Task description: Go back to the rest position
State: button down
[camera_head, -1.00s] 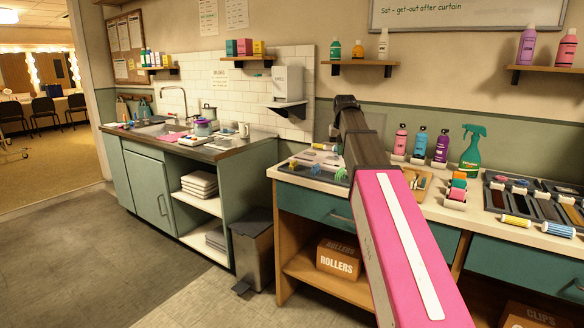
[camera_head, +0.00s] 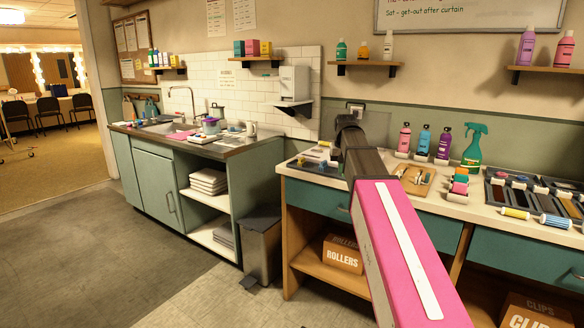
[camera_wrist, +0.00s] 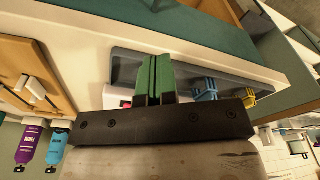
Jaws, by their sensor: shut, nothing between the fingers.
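My gripper (camera_wrist: 155,70) shows in the wrist view with its two green fingers closed together and nothing between them. It is over or beside a grey tray (camera_wrist: 120,70) on the counter; whether it touches the tray I cannot tell. Blue and yellow clips lie in the tray to the right of the fingers. In the head view my pink and dark arm stretches out over the counter (camera_head: 480,212), and its far end hides my gripper.
Bottles (camera_head: 423,141) and a green spray bottle (camera_head: 474,148) stand at the back of the counter. A bin (camera_head: 262,245) stands in the gap before the sink unit (camera_head: 150,185). The floor at left is clear.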

jog(key=s+f, duration=0.8)
jog(key=f, duration=0.4)
jog(key=s+f+g, duration=0.1)
jog(key=s+f, duration=0.6)
jog(key=f, duration=0.5)
jog(key=s+f, duration=0.8)
jog(key=f, duration=0.3)
jog(key=shift+s+f+n+g, duration=0.3)
jog(key=shift+s+f, duration=0.05)
jog(key=shift+f, duration=0.05)
jog(key=shift+w, duration=0.1)
